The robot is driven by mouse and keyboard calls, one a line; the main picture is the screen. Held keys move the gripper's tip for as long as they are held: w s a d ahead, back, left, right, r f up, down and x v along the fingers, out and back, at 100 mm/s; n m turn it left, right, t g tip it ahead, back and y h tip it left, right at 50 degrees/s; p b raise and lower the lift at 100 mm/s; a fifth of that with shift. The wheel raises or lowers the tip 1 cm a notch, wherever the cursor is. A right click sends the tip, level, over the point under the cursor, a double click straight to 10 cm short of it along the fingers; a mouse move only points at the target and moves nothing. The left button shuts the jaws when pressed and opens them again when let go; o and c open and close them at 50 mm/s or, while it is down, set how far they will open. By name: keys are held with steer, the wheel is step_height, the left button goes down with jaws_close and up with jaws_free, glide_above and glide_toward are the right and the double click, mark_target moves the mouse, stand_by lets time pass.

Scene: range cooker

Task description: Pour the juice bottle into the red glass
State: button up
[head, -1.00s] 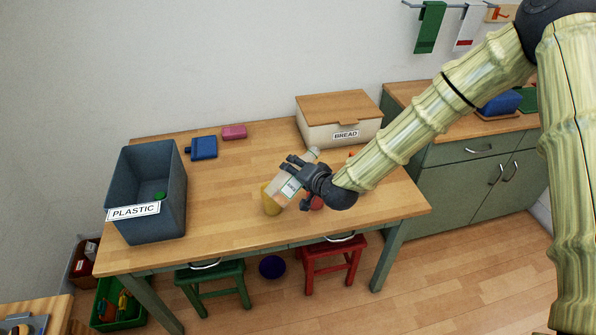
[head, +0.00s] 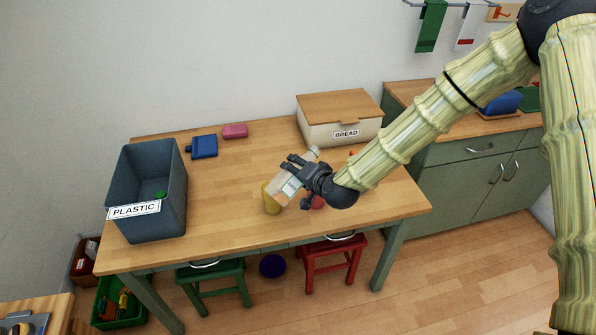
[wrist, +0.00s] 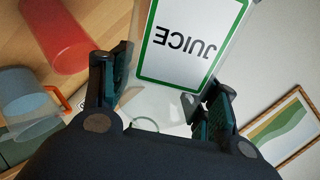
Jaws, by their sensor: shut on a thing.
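My gripper (head: 296,173) is shut on the juice bottle (head: 291,186), a pale bottle with a green-edged white label. The bottle is held strongly tilted above the table, one end up and right, the other down and left. In the wrist view the JUICE label (wrist: 190,42) reads upside down between the fingers. The red glass (head: 318,202) stands on the table, partly hidden behind my gripper; it shows whole-sided at the upper left of the wrist view (wrist: 58,35). The bottle's lower end overlaps a yellow cup (head: 271,204) in the head view; I cannot tell whether they touch.
A blue-grey PLASTIC bin (head: 151,180) stands at the table's left. A BREAD box (head: 340,120), a blue item (head: 203,146) and a pink block (head: 235,131) are at the back. A grey mug with orange handle (wrist: 28,105) shows beside the red glass. The table's middle left is clear.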

steer(key=shift+s+f+m+g+y+b, duration=0.1)
steer(key=shift+f+m+g+y+b, duration=0.4)
steer(key=shift+f+b, duration=0.3)
stand_by(1.4)
steer(key=shift+a+f+m, duration=0.1)
steer(key=shift+f+m, duration=0.15)
steer(key=shift+m, duration=0.05)
stand_by(0.3)
steer(key=shift+f+m+g+y+b, duration=0.3)
steer(key=shift+f+m+g+b, duration=0.35)
steer(key=shift+b, duration=0.6)
stand_by(1.6)
steer(key=shift+f+y+b, duration=0.2)
steer(key=shift+y+b, duration=0.1)
steer(key=shift+b, duration=0.1)
steer(key=shift+r+m+g, duration=0.1)
steer(key=shift+m+g, duration=0.15)
stand_by(1.1)
steer(key=shift+w+d+r+b, duration=0.2)
steer(key=shift+r+b, duration=0.05)
steer(key=shift+b, duration=0.05)
steer(key=shift+r+m+g+y, duration=0.2)
steer(key=shift+m+g+y, duration=0.1)
steer(key=shift+g, duration=0.1)
